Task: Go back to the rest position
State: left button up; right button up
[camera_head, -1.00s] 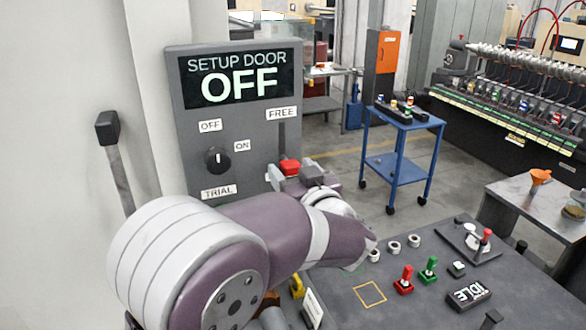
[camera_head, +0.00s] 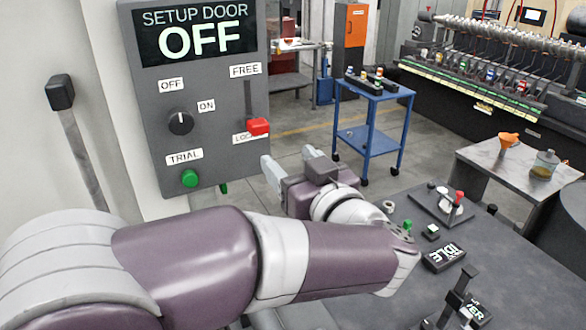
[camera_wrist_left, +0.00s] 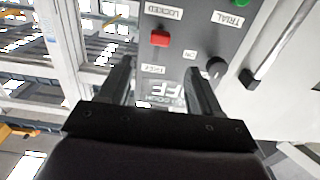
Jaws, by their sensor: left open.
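My left gripper (camera_head: 292,162) is open and empty, just below and to the right of the red lever handle (camera_head: 258,127) on the grey control panel (camera_head: 222,100). A visible gap separates them in the head view. The red handle sits at the low end of its slot, by the partly hidden "LOCKED" label. In the left wrist view the two fingers of the left gripper (camera_wrist_left: 160,78) stand apart, with the panel, upside down, beyond them and the red handle (camera_wrist_left: 160,38) past the tips. My right gripper is not in view.
The panel display (camera_head: 195,33) reads "SETUP DOOR OFF". A black knob (camera_head: 180,123) and a green button (camera_head: 190,178) are on the panel. A dark console (camera_head: 500,270) with an "IDLE" display lies at the lower right. A blue cart (camera_head: 370,120) stands behind on open floor.

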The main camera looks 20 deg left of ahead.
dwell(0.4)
pick_arm(q)
jog(key=w+d+f+m+t+h, duration=0.2)
jog(key=w+d+m+h, duration=0.1)
jog(key=d+h, duration=0.3)
jog(key=w+d+f+m+t+h, duration=0.2)
jog(key=w+d+f+t+h, duration=0.1)
jog(key=d+h, duration=0.25)
jog(key=d+f+m+g+h, duration=0.3)
jog(key=d+f+m+h, duration=0.15)
jog(key=f, duration=0.35)
jog(key=s+a+f+m+g+b, duration=0.1)
jog(key=s+a+f+g, duration=0.1)
jog(key=s+f+g, duration=0.35)
jog(key=s+a+f+m+g, duration=0.1)
jog(key=s+f+g, duration=0.15)
jog(key=f, duration=0.55)
jog(key=s+a+f+g+y, duration=0.1)
jog(key=s+a+f+g, duration=0.1)
jog(key=a, duration=0.4)
jog(key=s+a+f+n+g+y, duration=0.1)
jog(key=s+a+f+g, duration=0.1)
jog(key=s+a+f, duration=0.2)
jog(key=s+a, duration=0.2)
jog(key=shift+s+f+b, duration=0.35)
jog(key=shift+s+b, duration=0.05)
